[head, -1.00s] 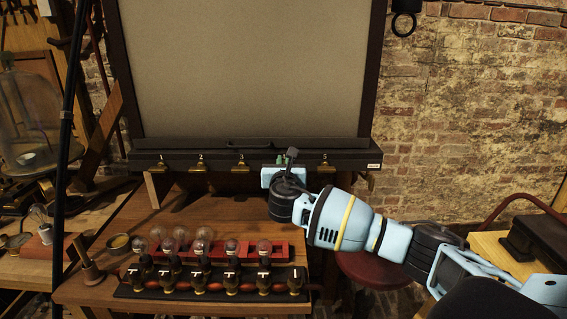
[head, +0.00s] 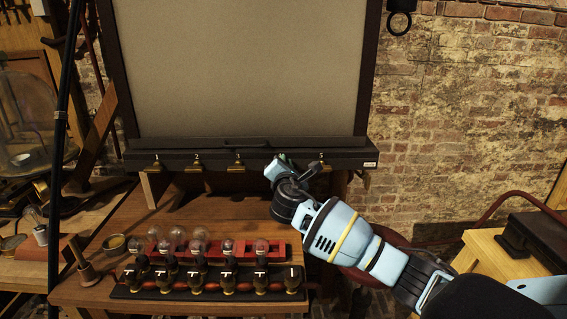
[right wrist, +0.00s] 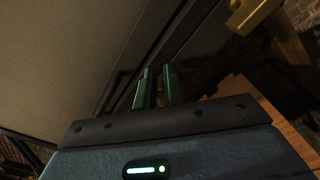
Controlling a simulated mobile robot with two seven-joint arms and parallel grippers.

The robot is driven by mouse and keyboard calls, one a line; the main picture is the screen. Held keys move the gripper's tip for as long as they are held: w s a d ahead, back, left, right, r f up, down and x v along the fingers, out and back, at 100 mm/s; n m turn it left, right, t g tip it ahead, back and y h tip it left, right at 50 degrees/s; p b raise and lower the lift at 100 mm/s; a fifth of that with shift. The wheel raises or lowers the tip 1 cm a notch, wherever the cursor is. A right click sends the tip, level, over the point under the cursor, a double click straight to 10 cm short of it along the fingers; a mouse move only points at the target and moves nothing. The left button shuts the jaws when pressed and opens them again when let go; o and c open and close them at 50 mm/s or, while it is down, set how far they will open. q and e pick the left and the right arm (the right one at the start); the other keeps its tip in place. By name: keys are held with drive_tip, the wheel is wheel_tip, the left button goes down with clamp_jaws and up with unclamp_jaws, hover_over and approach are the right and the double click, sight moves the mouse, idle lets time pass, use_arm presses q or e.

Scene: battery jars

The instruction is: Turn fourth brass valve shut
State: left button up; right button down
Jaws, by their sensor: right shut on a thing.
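A row of numbered brass valves runs along the dark ledge under the big pale panel. The first (head: 157,166), second (head: 196,166), third (head: 238,165) and fifth (head: 320,167) show in the head view. The fourth valve is hidden behind my right gripper (head: 281,160), which sits between the third and fifth, turned at a slant. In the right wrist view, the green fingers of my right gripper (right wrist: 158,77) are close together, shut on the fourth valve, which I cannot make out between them. A brass valve (right wrist: 252,12) shows at the top right there. My left gripper is out of view.
Below the ledge, a wooden bench (head: 110,212) carries a red stand with several glass bulbs and a black strip (head: 190,295) with several T-handled fittings. A wooden table (head: 490,250) stands at the right, and a glass dome (head: 30,110) at the left.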

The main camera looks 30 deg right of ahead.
drive_tip(key=shift+s+d+f+m, duration=0.1)
drive_tip(key=shift+f+m, duration=0.2)
drive_tip(key=shift+m, duration=1.3)
drive_tip(key=shift+s+d+f+m, duration=0.15)
drive_tip(key=shift+f+m, duration=0.2)
drive_tip(key=shift+m, duration=1.25)
drive_tip(key=shift+d+f+m, duration=0.1)
drive_tip(key=shift+f+m, duration=0.2)
drive_tip(key=shift+m, duration=1.3)
drive_tip(key=c, duration=1.5)
unclamp_jaws()
drive_tip(key=v, duration=0.8)
drive_tip(key=shift+f, duration=0.1)
